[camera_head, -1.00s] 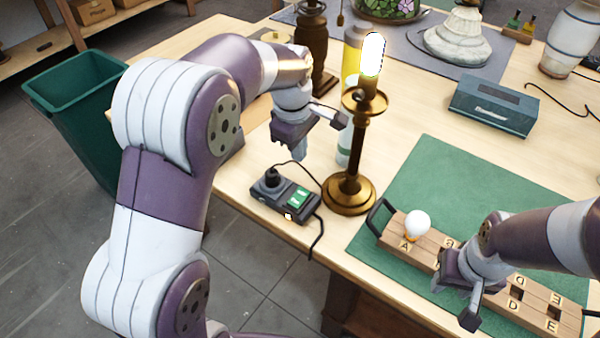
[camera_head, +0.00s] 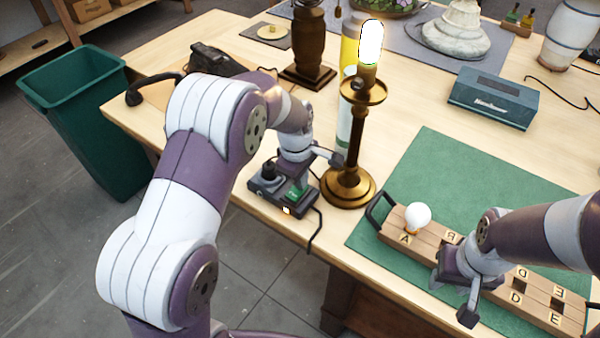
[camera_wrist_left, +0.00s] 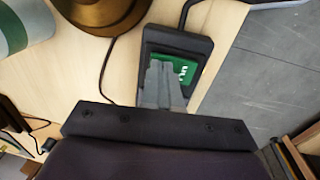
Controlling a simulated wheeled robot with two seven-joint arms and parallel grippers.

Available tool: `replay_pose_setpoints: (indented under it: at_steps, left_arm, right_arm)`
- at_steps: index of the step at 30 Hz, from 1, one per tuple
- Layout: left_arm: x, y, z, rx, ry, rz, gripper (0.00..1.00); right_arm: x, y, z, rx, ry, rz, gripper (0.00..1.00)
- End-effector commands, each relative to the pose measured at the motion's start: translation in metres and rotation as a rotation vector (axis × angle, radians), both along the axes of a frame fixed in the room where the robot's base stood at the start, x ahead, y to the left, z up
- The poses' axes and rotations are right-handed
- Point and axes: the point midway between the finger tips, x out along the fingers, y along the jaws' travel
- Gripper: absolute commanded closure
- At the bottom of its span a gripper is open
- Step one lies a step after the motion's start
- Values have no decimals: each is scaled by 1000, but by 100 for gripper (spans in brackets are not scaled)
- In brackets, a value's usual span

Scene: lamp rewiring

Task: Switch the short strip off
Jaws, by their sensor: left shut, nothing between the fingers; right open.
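The short strip (camera_head: 268,187) is a dark power strip at the table's front edge, with a black plug in its left end. Its green switch (camera_head: 297,194) is at the right part, and a small orange-white light shows on its front side. The strip also shows in the left wrist view (camera_wrist_left: 196,48), with the green switch (camera_wrist_left: 187,70) partly behind my fingers. My left gripper (camera_head: 297,182) is shut and empty, its tips over the switch; I cannot tell whether they touch it. My right gripper (camera_head: 455,290) is open above the wooden block (camera_head: 425,252).
A lit brass lamp (camera_head: 348,186) stands just right of the strip, close to my left gripper. A white bulb (camera_head: 417,215) sits in the block on the green mat (camera_head: 450,170). A blue-grey box (camera_head: 493,100) is behind. A green bin (camera_head: 75,125) stands left.

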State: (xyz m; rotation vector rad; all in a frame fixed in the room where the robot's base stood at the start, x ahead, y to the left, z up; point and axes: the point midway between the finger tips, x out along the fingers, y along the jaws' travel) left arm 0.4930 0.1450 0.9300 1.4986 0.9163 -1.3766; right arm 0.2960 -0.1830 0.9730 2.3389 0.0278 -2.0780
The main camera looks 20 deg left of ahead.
Motion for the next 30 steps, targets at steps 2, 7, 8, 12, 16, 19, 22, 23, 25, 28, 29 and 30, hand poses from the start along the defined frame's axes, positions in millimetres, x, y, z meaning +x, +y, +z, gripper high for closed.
replay_pose_setpoints:
  at_steps: [2,7,8,12,16,19,22,23,25,28,29,30]
  left_arm:
    - [0,0,0,0,0,0,100]
    - [0,0,-2,1,2,0,100]
    - [1,0,-4,0,3,0,100]
    - [1,0,-4,0,1,0,100]
    - [0,0,-4,1,2,0,100]
    - [-2,1,-2,0,1,0,100]
    - [-7,3,0,1,2,0,100]
    - [-8,3,0,0,2,0,100]
    - [-11,4,1,0,2,-1,100]
    - [-14,5,1,0,1,-1,100]
    - [-14,5,1,0,1,-1,100]
    - [-14,5,1,0,1,-1,100]
  right_arm:
    - [0,0,0,0,0,0,57]
    - [0,0,1,0,0,0,57]
    - [0,0,3,0,0,0,57]
    - [0,0,1,0,0,0,57]
    - [0,0,2,0,0,0,57]
    - [0,0,3,0,0,0,57]
    - [0,0,6,0,0,0,57]
    - [0,0,7,0,0,0,57]
    - [0,0,8,0,0,0,57]
    - [0,0,8,0,0,0,57]
    - [0,0,8,0,0,0,57]
    - [0,0,8,0,0,0,57]
